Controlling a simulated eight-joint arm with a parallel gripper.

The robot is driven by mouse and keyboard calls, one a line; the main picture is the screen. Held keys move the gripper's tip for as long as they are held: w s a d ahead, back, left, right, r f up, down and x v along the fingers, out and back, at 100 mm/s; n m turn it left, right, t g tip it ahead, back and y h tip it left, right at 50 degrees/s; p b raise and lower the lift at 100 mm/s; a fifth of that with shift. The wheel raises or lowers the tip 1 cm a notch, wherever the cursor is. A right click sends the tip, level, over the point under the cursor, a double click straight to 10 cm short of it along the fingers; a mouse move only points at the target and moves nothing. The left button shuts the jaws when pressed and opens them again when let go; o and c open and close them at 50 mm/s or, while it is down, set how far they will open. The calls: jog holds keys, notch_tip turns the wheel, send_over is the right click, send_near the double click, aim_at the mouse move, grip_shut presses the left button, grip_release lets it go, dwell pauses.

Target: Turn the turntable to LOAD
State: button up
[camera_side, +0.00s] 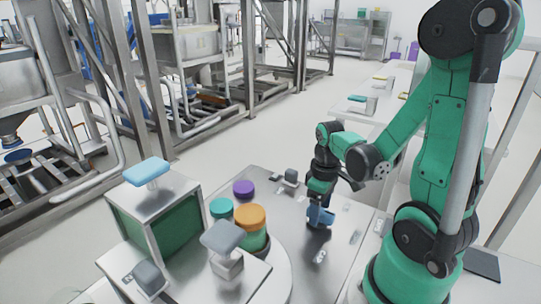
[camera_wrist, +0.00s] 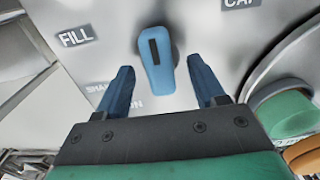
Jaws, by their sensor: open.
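A blue knob (camera_wrist: 158,72) with a dark line on its top sits on a grey panel in the wrist view. Its line points up in that picture, between the FILL label (camera_wrist: 76,37) and the partly cut-off CAP label (camera_wrist: 240,3). My gripper (camera_wrist: 160,66) is open, with one blue finger on each side of the knob and a gap on both sides. In the side view my gripper (camera_side: 320,214) is low over the metal table; its fingers and the knob blend there. The round turntable (camera_side: 283,275) carries jars. I cannot read a LOAD label.
Jars with teal (camera_side: 221,207), purple (camera_side: 243,188) and orange (camera_side: 250,216) lids stand left of my gripper. A metal box (camera_side: 163,196) with a green side and light-blue top handle, and grey-topped knobs, stand further left. The table's right part is mostly clear.

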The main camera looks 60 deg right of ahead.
jog(key=shift+r, duration=0.1)
jog(key=shift+r, duration=2.7)
jog(key=w+a+r+t, duration=0.1)
jog(key=w+a+t, duration=0.1)
jog(key=a, duration=0.2)
jog(key=w+a+r+t, duration=0.2)
jog(key=w+a, duration=0.1)
jog(key=a, duration=0.1)
jog(key=w+a+r+t, duration=0.2)
jog(key=a+t, duration=0.1)
jog(key=a, duration=0.1)
jog(key=shift+w+a+r, duration=0.15)
jog(key=shift+w+a, duration=0.05)
jog(key=shift+w, duration=0.2)
